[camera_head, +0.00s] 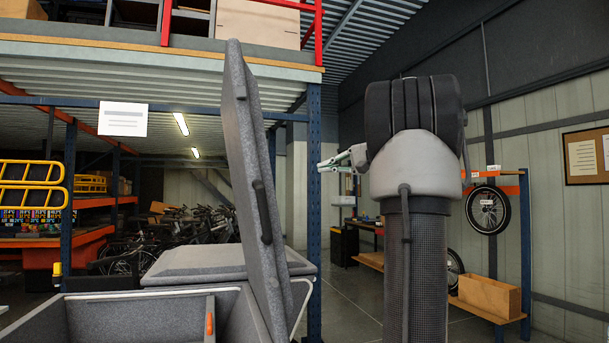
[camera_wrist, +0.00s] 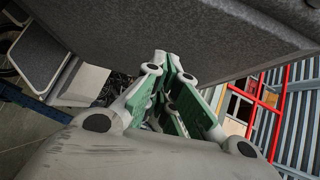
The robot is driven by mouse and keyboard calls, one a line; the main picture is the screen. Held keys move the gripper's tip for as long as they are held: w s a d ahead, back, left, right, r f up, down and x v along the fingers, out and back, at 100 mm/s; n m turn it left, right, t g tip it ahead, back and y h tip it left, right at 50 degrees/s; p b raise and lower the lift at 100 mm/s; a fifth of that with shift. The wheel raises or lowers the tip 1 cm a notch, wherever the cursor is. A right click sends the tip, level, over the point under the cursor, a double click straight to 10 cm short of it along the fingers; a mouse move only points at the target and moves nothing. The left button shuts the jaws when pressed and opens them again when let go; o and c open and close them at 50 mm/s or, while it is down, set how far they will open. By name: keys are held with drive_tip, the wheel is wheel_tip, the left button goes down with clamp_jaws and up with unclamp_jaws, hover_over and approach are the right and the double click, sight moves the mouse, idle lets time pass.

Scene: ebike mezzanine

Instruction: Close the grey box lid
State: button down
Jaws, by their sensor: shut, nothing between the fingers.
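The grey box (camera_head: 100,318) stands open at the lower left of the head view, its inside showing. Its speckled grey lid (camera_head: 243,165) stands steeply up at the box's right side, leaning slightly, with a dark handle (camera_head: 262,212) on its face. My gripper (camera_head: 323,166) is to the right of the lid in the head view, pointing left, with a visible gap in the picture. In the wrist view my gripper (camera_wrist: 163,60) has its green and white fingers together and empty. The lid (camera_wrist: 215,35) fills the top there, close to the fingertips; I cannot tell whether they touch.
A blue rack post (camera_head: 314,200) stands behind the lid. A wooden box (camera_head: 489,296) sits on a shelf at the right, below a hanging wheel (camera_head: 488,209). Bare floor (camera_head: 345,290) shows between.

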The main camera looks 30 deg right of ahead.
drive_tip(key=w+a+f, duration=0.1)
drive_tip(key=w+a, duration=0.8)
drive_tip(key=w, duration=0.1)
drive_tip(key=shift+a+f+y, duration=0.15)
drive_tip(key=shift+f+y, duration=0.15)
drive_tip(key=shift+f, duration=0.1)
drive_tip(key=shift+a, duration=0.1)
